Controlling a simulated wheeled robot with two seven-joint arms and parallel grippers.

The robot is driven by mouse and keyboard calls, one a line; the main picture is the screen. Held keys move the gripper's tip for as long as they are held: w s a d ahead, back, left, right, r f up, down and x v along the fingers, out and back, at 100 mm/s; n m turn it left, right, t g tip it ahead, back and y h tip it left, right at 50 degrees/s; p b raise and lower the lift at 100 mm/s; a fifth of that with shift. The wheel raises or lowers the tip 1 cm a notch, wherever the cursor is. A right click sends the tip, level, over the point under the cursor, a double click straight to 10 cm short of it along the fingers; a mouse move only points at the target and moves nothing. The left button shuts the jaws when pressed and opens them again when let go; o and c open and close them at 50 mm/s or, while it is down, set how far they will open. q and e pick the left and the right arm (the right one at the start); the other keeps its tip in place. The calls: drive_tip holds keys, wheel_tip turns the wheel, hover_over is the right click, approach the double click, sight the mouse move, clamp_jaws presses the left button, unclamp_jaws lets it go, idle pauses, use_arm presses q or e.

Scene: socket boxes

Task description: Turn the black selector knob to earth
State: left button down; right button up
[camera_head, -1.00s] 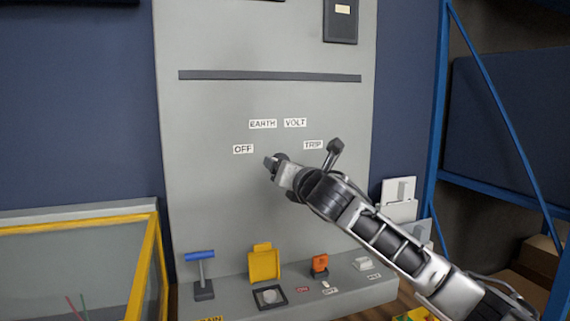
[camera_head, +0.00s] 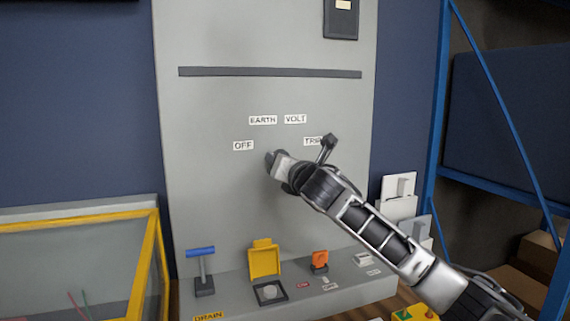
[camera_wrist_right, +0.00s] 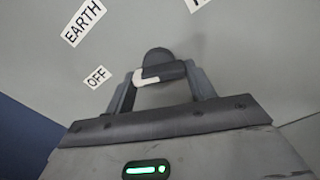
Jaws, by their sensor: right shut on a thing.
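The black selector knob (camera_wrist_right: 157,57) sits on the grey panel in the right wrist view, between the two fingers of my right gripper (camera_wrist_right: 160,88). A white mark shows on the knob's left end, on the side of the OFF label (camera_wrist_right: 97,76). The EARTH label (camera_wrist_right: 83,22) is further up and left. In the head view my right gripper (camera_head: 279,164) is at the panel below the EARTH label (camera_head: 262,120) and right of the OFF label (camera_head: 243,145). It is shut on the knob and mostly hides it there. My left gripper is not in view.
The VOLT label (camera_head: 295,119) is beside EARTH, and my arm partly covers the TRIP label (camera_head: 312,141). A ledge below holds a blue-handled lever (camera_head: 202,268), a yellow flap (camera_head: 264,258) and an orange switch (camera_head: 319,261). A blue rack post (camera_head: 436,130) stands at right.

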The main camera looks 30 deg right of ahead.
use_arm(q)
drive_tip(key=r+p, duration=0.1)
drive_tip(key=p, duration=0.1)
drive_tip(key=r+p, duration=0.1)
drive_tip(key=p, duration=0.2)
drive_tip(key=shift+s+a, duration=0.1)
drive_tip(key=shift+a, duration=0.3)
use_arm(e)
drive_tip(key=m, duration=0.8)
drive_tip(key=shift+a+r, duration=0.1)
drive_tip(key=shift+m, duration=0.4)
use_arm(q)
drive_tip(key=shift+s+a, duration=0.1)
use_arm(e)
drive_tip(key=o, duration=1)
